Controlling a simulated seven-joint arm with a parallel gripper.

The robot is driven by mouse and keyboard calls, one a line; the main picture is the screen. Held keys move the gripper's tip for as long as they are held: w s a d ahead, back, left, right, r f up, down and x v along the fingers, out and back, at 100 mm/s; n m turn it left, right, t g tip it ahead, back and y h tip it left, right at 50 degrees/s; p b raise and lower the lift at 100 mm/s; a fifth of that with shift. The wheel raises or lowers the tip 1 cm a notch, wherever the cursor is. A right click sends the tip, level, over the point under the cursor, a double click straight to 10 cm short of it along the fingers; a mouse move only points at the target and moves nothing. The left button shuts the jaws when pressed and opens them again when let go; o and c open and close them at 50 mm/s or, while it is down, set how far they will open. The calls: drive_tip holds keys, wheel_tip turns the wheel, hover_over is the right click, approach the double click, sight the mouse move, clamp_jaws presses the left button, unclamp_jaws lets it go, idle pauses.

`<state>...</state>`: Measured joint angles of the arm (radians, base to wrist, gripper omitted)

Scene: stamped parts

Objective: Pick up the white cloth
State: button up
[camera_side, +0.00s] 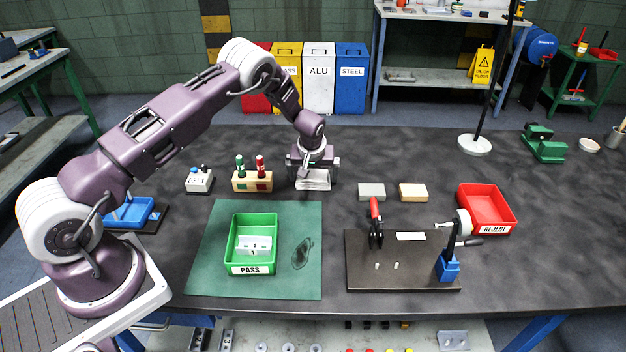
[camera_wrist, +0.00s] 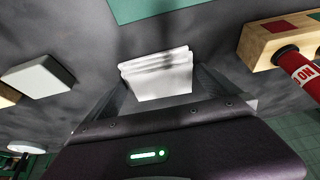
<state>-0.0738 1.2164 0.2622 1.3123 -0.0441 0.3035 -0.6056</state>
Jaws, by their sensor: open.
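The white cloth (camera_side: 314,182) lies folded on the dark bench top, right of the wooden stamp holder. In the wrist view the folded cloth (camera_wrist: 158,72) shows its layered edge between my two fingers. My gripper (camera_side: 314,174) points down at the cloth, with its fingers apart on either side of it. In the wrist view my gripper (camera_wrist: 155,85) appears open around the cloth. I cannot tell whether either finger touches it. The gripper body hides part of the cloth in the wrist view.
The wooden holder (camera_side: 252,186) with a green and a red stamp stands close left. A grey block (camera_side: 371,191) and a tan block (camera_side: 413,192) lie to the right. In front are the green mat (camera_side: 205,270) with the PASS tray (camera_side: 251,269), and a dark fixture board (camera_side: 405,280).

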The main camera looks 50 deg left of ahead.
sight(313, 177)
drive_tip(key=c, duration=1.1)
wheel_tip(313, 177, up, 10)
